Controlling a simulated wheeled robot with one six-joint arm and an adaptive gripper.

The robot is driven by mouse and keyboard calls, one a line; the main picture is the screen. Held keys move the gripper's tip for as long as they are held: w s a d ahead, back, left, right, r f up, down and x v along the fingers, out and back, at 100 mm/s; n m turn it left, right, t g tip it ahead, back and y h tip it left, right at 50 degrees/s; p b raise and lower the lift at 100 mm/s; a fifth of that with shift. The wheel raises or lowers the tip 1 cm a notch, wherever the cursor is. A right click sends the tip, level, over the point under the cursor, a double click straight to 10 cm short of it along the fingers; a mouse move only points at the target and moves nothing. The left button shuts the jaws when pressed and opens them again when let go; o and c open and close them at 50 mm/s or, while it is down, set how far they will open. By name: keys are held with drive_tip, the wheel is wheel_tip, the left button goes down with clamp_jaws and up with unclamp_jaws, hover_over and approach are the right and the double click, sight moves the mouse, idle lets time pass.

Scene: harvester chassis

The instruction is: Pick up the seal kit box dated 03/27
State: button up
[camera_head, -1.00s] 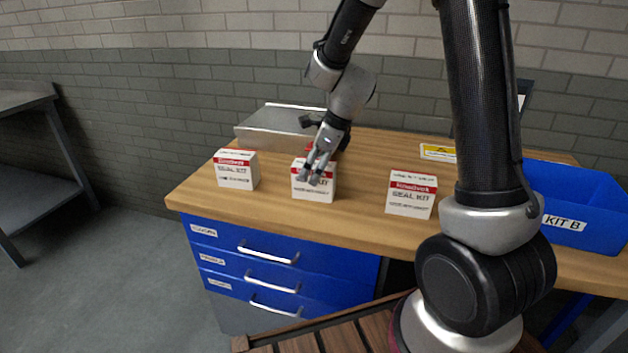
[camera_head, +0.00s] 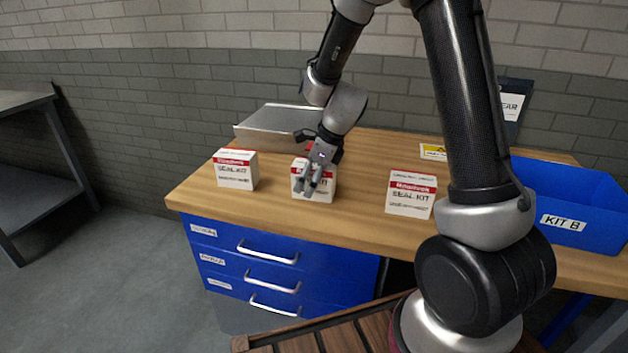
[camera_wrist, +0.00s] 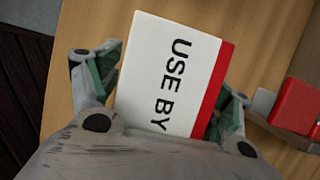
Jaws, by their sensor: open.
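Three white seal kit boxes with red bands stand in a row on the wooden bench: a left box (camera_head: 236,170), a middle box (camera_head: 322,192) and a right box (camera_head: 411,195). My gripper (camera_head: 309,187) is open at the middle box, pointing down. The date is hidden below the gripper body. I cannot read a date on any box.
A blue bin marked KIT B (camera_head: 575,215) stands at the right of the bench (camera_head: 270,207). A grey metal tray (camera_head: 275,125) lies behind the boxes. A red object (camera_wrist: 297,105) sits beside the middle box. Blue drawers (camera_head: 275,262) are below.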

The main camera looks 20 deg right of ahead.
drive_tip(key=c, duration=0.9)
drive_tip(key=shift+o, duration=0.2)
